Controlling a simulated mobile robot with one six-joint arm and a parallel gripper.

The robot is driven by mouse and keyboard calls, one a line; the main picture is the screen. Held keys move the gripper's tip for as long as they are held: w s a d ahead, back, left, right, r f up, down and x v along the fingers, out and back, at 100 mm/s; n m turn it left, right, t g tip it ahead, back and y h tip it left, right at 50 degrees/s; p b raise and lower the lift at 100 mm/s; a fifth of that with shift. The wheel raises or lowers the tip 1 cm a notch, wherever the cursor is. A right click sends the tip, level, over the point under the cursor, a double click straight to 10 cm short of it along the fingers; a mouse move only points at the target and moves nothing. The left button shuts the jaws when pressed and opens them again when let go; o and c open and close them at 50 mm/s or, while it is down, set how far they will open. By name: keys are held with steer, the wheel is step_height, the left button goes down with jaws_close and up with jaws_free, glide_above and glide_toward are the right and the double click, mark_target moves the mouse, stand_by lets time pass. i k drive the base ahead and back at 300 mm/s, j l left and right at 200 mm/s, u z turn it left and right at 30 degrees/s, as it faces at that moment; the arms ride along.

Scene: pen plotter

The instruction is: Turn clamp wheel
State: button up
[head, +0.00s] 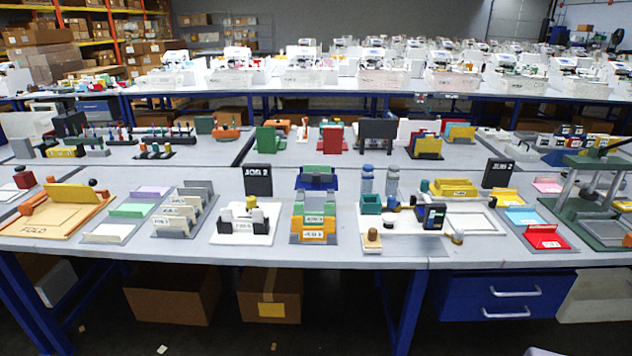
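No part that is plainly a clamp wheel can be made out at this distance. A flat white-bedded device, perhaps the plotter (477,222), sits on the front table right of centre. A yellow block (453,188) lies along its back, and a small dark-screened blue unit (431,216) stands at its left. A small brownish knob (457,237) is at its front edge; I cannot tell whether it is the wheel. A green press-like frame (603,231) with grey posts stands at the far right, partly cut off by the picture edge. My gripper is not in view.
The grey front table (330,262) is crowded: an orange fold board (45,222), card racks (185,212), stacked trays (313,228), blue-grey bottles (366,180) and a red holder (545,238). Blue drawers (505,295) and cardboard boxes (172,295) are underneath. Bare tabletop shows along the front edge.

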mark_target(316, 176)
steer(key=i+l+u, duration=0.15)
steer(key=i, duration=0.35)
steer(key=i+l+u, duration=0.15)
steer(key=i, duration=0.35)
steer(key=i+l+u, duration=0.15)
steer(key=i, duration=0.4)
steer(key=i+l+u, duration=0.15)
steer(key=i+l, duration=0.15)
steer(key=i, duration=0.15)
